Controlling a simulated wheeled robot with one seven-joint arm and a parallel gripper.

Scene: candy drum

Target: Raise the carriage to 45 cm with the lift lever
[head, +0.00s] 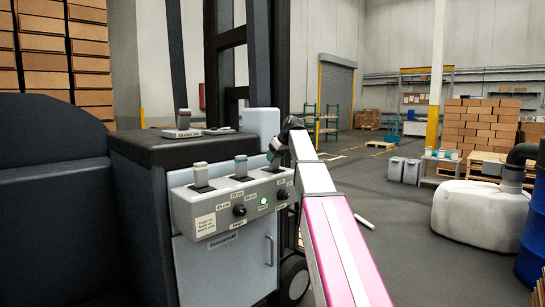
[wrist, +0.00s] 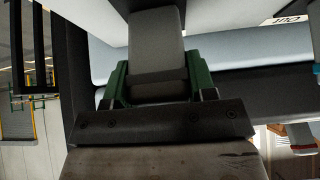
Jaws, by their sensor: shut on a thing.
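The truck's grey lever panel (head: 230,205) faces me on the dark console. Two grey-topped levers, a left one (head: 201,172) and a middle one (head: 241,165), stand upright in it. My gripper (head: 275,153) is at the panel's right end. In the wrist view its green fingers (wrist: 157,85) are shut on a grey lever knob (wrist: 156,45), one on each side. My arm partly hides this lever and its label in the head view. The labels are too small to tell which lever is the lift. The carriage cannot be made out.
The panel has black knobs, a lit green lamp (head: 263,201) and small cm labels. A brake lever (head: 182,120) stands on the console top. The dark mast (head: 235,60) rises behind. Stacked boxes (head: 480,125), a white tank (head: 480,215) and a blue drum (head: 533,240) stand right.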

